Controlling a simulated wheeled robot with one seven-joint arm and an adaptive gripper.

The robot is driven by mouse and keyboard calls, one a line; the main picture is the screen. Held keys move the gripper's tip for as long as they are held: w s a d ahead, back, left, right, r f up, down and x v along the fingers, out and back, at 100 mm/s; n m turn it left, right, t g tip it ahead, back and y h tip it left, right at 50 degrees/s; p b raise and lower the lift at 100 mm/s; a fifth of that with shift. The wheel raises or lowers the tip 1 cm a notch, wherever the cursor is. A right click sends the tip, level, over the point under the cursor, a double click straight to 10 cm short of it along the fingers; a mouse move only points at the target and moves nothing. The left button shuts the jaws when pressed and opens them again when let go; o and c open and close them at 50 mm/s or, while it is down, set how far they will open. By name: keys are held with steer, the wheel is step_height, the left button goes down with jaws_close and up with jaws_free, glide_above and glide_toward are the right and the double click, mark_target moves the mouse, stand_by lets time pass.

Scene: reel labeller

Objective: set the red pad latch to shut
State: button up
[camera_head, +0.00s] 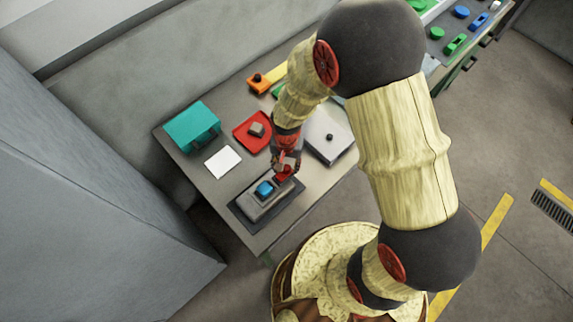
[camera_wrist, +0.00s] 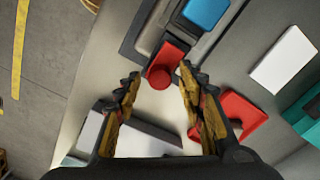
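The red latch (camera_head: 284,174) is on a grey pad unit (camera_head: 262,207) with a blue block (camera_head: 265,189), near the table's front edge. In the wrist view the latch (camera_wrist: 170,57) is a red bar with a round red knob (camera_wrist: 159,77), beside the blue block (camera_wrist: 206,10). My gripper (camera_wrist: 160,76) is open, its fingertips on either side of the knob with gaps showing. In the head view my gripper (camera_head: 285,162) is over the latch end of the unit and partly hides it. I cannot tell how far above the knob the fingertips are.
A red tray (camera_head: 243,141) holding a small brownish block, a white card (camera_head: 222,162) and a teal box (camera_head: 192,127) lie behind the unit. A grey box (camera_head: 318,122) with a black knob stands right of my gripper. Orange and green items sit farther back.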

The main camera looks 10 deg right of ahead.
steer(key=shift+c, duration=1.2)
jaws_close()
